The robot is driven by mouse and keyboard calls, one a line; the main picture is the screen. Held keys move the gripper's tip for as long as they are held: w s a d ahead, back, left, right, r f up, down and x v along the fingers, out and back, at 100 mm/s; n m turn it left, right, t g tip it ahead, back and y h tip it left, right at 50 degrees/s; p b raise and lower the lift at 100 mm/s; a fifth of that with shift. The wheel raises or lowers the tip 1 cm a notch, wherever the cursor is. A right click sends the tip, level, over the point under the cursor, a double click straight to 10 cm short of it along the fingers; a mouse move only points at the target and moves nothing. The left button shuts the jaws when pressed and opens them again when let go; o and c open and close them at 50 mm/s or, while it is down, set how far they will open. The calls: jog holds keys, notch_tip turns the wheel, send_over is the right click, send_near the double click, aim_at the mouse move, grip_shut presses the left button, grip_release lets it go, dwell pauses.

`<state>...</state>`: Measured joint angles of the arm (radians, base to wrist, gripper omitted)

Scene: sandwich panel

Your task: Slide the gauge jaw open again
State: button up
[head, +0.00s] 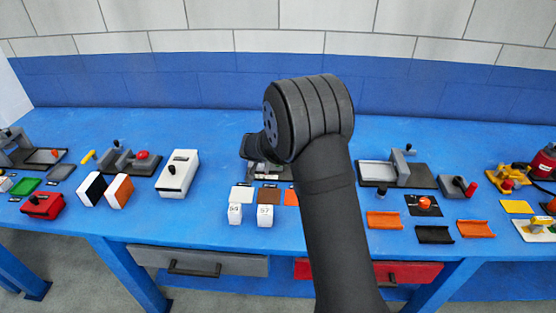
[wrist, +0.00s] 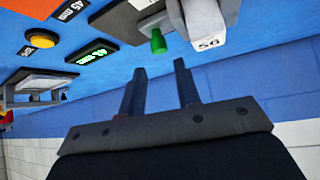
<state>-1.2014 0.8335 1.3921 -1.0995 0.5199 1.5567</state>
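My gripper (wrist: 161,70) is open and empty in the wrist view, its two dark fingers apart. Just beyond the fingertips is a green knob (wrist: 158,43), in front of the gap and not gripped. Beside it is a pale grey block with a number label (wrist: 207,42). These look like parts of the gauge, but I cannot tell which part is the jaw. A dark panel with lit green digits (wrist: 90,52) lies to the left. In the head view my wrist covers most of a grey device (head: 265,172); the fingers are hidden there.
An orange round button (wrist: 41,39) and labelled plates lie left in the wrist view. In the head view, two white numbered blocks (head: 265,215) stand near the front edge. A white switch box (head: 178,173) is left; a grey fixture (head: 398,170) is right.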

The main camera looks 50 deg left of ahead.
jog(key=x, duration=0.7)
jog(key=shift+w+a+f, duration=0.15)
jog(key=shift+w+f, duration=0.1)
